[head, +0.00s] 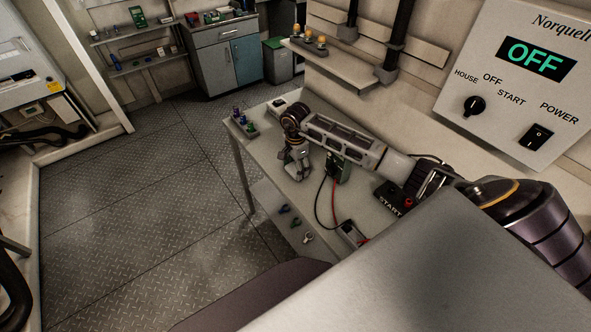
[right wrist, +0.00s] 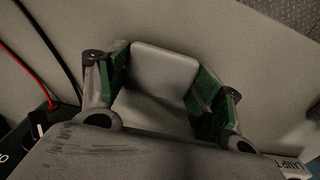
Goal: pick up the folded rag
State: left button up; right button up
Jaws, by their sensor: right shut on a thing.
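The folded rag (right wrist: 165,68) is a pale grey, flat pad with rounded corners in the right wrist view. It sits between the two green-padded fingers of my right gripper (right wrist: 160,84), which are shut on its sides. In the head view my right gripper (head: 297,170) points down over the pale table (head: 262,150). The rag is hard to make out there, and I cannot tell whether it touches the tabletop. My left gripper is not in view.
A green device (head: 338,168) with red and black leads stands right of the gripper. A START box (head: 394,199) lies further right. Small coloured items (head: 243,122) stand at the table's far left corner. A wall shelf (head: 345,65) and an OFF panel (head: 510,95) are behind.

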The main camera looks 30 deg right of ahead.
aim_at(295, 169)
jog(key=shift+r, duration=0.1)
notch_tip(295, 169, up, 10)
jog(key=b, duration=0.1)
jog(key=shift+b, duration=0.4)
dwell(0.5)
jog(key=shift+o, duration=1.3)
jog(key=c, duration=0.3)
jog(key=shift+a, duration=0.15)
